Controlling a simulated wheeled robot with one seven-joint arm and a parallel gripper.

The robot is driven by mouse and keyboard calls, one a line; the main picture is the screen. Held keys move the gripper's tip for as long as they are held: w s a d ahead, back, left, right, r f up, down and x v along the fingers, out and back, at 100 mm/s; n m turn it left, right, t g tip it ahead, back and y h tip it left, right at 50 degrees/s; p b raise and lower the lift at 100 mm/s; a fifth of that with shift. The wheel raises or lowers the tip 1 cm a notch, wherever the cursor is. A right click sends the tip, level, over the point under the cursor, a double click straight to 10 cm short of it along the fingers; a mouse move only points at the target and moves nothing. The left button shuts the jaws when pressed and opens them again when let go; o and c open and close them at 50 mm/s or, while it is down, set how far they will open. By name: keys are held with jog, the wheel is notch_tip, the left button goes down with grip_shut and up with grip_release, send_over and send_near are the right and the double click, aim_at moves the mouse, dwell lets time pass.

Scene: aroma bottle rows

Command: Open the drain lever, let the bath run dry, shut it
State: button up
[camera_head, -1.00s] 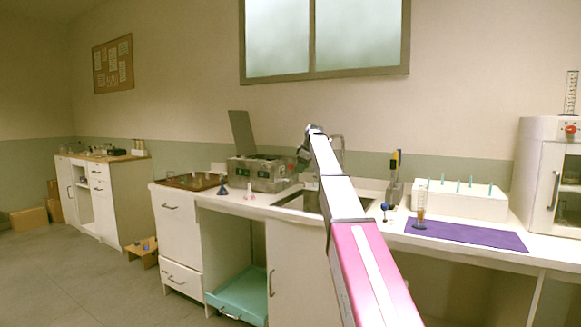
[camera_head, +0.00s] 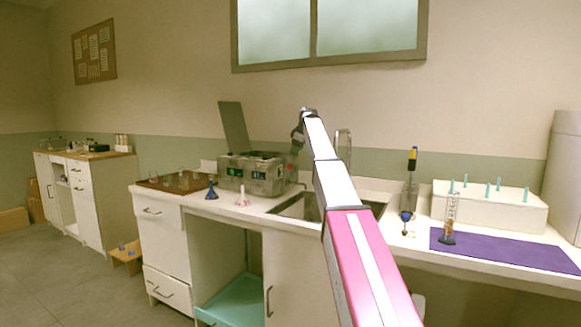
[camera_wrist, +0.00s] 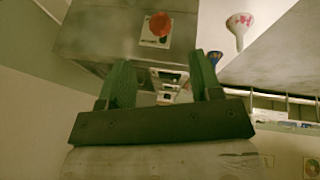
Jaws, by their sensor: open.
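The bath (camera_head: 262,182) is a grey metal box on the counter, with its lid (camera_head: 235,127) standing open at the left. Its front carries dark panels with green marks. In the wrist view the bath (camera_wrist: 95,30) fills the upper left, and a round red knob (camera_wrist: 160,24) sits on a pale plate on it. I cannot tell if this knob is the drain lever. My gripper (camera_head: 298,140) is up at the bath's right end. In the wrist view my gripper (camera_wrist: 162,80) has its two green fingers apart with nothing held between them. The water inside is hidden.
A sink (camera_head: 300,207) lies right of the bath, beneath my arm. A blue funnel (camera_head: 212,190) and a pink-white funnel (camera_head: 243,198) stand before the bath. A brown tray (camera_head: 178,184) is at left. A cylinder (camera_head: 449,218) stands on a purple mat (camera_head: 510,252) at right.

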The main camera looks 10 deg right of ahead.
aim_at(291, 164)
jog(key=x, duration=1)
jog(key=shift+s, duration=0.1)
grip_shut()
